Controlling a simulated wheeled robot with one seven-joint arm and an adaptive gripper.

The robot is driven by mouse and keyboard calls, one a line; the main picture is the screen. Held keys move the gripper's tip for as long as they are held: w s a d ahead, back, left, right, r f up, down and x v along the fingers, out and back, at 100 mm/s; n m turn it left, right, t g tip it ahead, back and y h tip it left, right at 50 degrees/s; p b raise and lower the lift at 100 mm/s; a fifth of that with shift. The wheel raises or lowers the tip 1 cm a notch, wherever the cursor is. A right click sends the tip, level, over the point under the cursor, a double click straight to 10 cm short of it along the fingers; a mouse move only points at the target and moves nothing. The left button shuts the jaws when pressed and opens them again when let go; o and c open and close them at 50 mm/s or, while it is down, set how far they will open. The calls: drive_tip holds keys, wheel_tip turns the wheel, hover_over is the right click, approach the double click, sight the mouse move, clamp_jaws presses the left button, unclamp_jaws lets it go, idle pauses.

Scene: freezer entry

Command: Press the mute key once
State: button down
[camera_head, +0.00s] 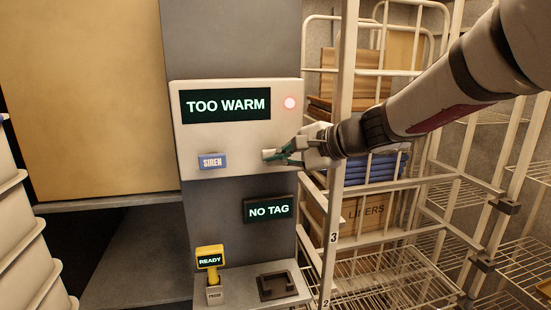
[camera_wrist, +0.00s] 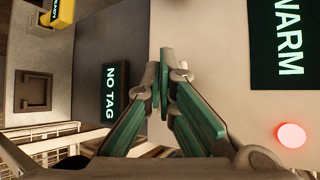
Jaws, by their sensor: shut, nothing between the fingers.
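A pale control panel (camera_head: 235,132) on a grey column carries a dark display (camera_head: 226,105) reading "TOO WARM" and a lit red lamp (camera_head: 290,103). A blue plate (camera_head: 212,161) marked "SIREN" sits at its lower left. I can read no key marked mute; one may be hidden behind my gripper. My gripper (camera_head: 270,155) is shut and empty, in front of the panel's lower right, right of the SIREN plate. In the wrist view the green fingers (camera_wrist: 164,80) meet over the panel (camera_wrist: 215,40); I cannot tell whether the tips touch it.
Below the panel is a "NO TAG" display (camera_head: 269,209). A yellow "READY" device (camera_head: 209,258) stands on a ledge beside a dark square recess (camera_head: 277,286). A white wire rack (camera_head: 345,130) stands close on the right, and stacked pale bins (camera_head: 20,230) at far left.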

drive_tip(key=shift+w+a, duration=0.1)
drive_tip(key=shift+w, duration=0.1)
drive_tip(key=shift+s, duration=0.15)
idle(0.5)
drive_tip(key=shift+s+d, duration=0.3)
drive_tip(key=shift+s, duration=0.45)
drive_tip(key=shift+s+d+p, duration=0.15)
drive_tip(key=shift+s+d, duration=0.1)
drive_tip(key=shift+s, duration=0.55)
drive_tip(key=shift+s+d+p, duration=0.1)
drive_tip(key=shift+s+d, duration=0.1)
drive_tip(key=shift+s, duration=0.6)
drive_tip(key=shift+s+d+p, duration=0.15)
drive_tip(key=shift+s+d, duration=0.1)
drive_tip(key=shift+s, duration=0.55)
